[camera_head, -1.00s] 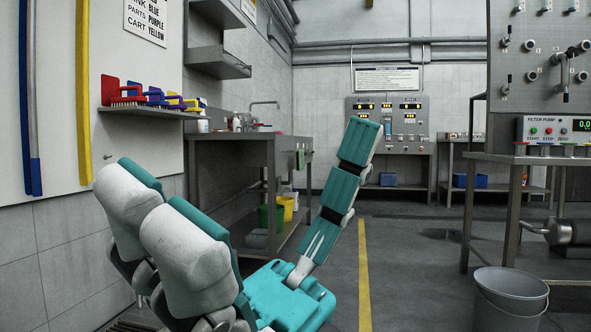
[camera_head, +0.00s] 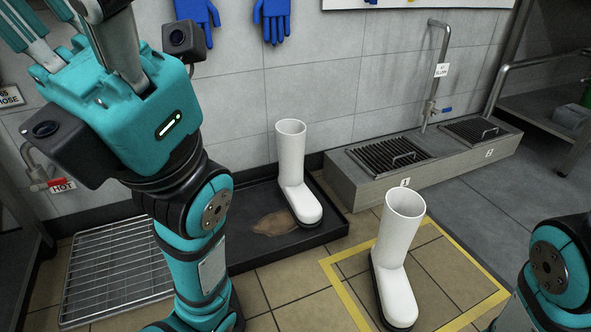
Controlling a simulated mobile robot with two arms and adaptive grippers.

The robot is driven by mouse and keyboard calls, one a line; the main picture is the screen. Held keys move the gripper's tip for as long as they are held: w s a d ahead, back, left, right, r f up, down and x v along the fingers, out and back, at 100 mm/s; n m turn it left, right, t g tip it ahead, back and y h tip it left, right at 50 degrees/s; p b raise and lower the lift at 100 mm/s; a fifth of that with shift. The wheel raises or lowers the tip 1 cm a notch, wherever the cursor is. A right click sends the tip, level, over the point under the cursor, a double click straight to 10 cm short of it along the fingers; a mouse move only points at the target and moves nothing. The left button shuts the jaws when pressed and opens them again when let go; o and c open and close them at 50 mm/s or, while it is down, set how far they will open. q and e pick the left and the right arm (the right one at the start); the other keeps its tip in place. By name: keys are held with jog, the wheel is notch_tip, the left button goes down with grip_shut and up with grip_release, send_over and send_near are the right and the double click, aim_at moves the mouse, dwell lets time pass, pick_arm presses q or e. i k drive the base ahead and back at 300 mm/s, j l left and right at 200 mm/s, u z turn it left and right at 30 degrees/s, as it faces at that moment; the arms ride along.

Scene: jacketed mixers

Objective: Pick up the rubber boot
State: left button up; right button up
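Two white rubber boots with dark soles stand upright. One boot (camera_head: 296,178) stands in a black tray (camera_head: 325,232) by the wall, toe toward me. The other boot (camera_head: 396,262) stands nearer, on the tiled floor inside a yellow outline (camera_head: 345,297). My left gripper (camera_head: 110,105) is raised at the upper left, clear of both boots, with its fingers pointing up. Its fingertips are cut off by the frame edge, so its opening is unclear. Part of my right arm shows at the lower right; its gripper is out of view.
A brown stain (camera_head: 277,222) lies in the tray. A metal grate (camera_head: 115,268) is at left. A concrete plinth (camera_head: 430,165) with drain grates and a standpipe (camera_head: 437,75) is at right. Blue gloves (camera_head: 270,20) hang on the wall. Floor around the near boot is clear.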

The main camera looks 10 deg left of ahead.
aim_at(307, 212)
jog(key=i+j+z, duration=0.1)
jog(key=i+z, duration=0.3)
jog(key=i+j+z, duration=0.25)
jog(key=z, duration=0.15)
jog(key=i, duration=0.1)
